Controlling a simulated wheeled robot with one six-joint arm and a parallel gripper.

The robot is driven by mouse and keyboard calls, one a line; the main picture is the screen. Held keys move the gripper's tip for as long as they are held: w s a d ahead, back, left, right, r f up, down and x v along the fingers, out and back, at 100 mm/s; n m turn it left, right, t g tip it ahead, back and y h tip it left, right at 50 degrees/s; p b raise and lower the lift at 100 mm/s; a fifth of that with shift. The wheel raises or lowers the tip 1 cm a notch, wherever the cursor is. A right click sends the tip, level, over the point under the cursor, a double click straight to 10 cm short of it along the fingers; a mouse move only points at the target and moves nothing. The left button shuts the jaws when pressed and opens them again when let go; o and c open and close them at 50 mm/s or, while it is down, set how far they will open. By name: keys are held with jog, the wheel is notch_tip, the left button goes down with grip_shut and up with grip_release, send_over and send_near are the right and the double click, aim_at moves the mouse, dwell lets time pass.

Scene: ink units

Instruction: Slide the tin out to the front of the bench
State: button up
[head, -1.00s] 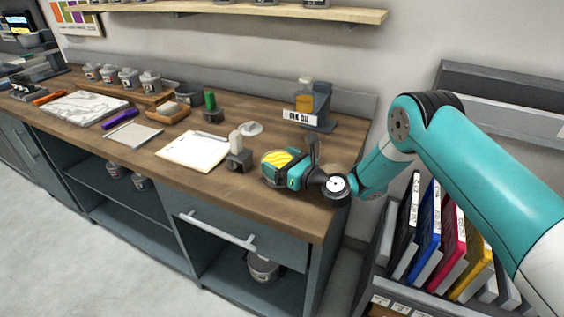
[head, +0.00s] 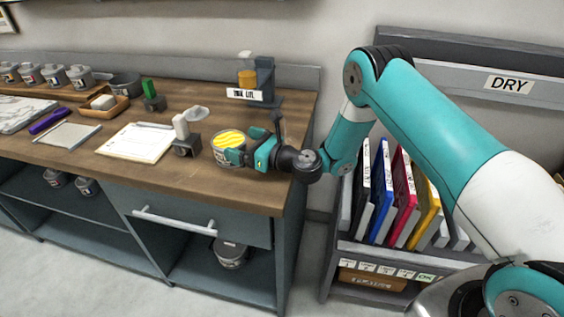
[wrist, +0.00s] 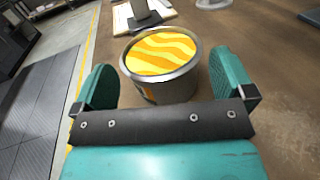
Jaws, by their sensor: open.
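A round grey metal tin with a yellow and orange wavy top (head: 229,141) stands upright on the wooden bench (head: 185,187), a little back from its front edge. In the wrist view the tin (wrist: 160,62) sits between the two teal fingers of my gripper (wrist: 162,88), mostly towards their tips. The fingers are spread, with a gap showing on each side of the tin. My gripper (head: 238,155) reaches in low from the right in the head view. Its near finger hides part of the tin's lower side there.
A small grey stand with a white block (head: 185,140) is just left of the tin, with a white notepad (head: 137,142) beyond. An ink dispenser (head: 251,82) stands at the back. Several upright binders (head: 395,195) fill a rack at right. The bench front by the drawer is clear.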

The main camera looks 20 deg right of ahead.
jog(key=b, duration=0.1)
jog(key=s+d+f+b, duration=0.1)
jog(key=shift+s+d+b, duration=0.2)
jog(key=shift+d+b, duration=0.05)
jog(key=shift+b, duration=0.15)
jog(key=b, duration=0.3)
jog(key=shift+s+d, duration=0.2)
jog(key=shift+d, duration=0.2)
jog(key=b+v, duration=0.1)
jog(key=b, duration=0.3)
jog(key=shift+s+d, duration=0.15)
jog(key=shift+s, duration=0.15)
jog(key=b+v, duration=0.7)
jog(key=b, duration=0.1)
jog(key=shift+s+d+r+b, duration=0.25)
jog(key=shift+d+b, duration=0.05)
jog(key=shift+d, duration=0.05)
jog(key=shift+s+d+r+b, duration=0.2)
jog(key=shift+s+d+b, duration=0.1)
jog(key=shift+s, duration=0.1)
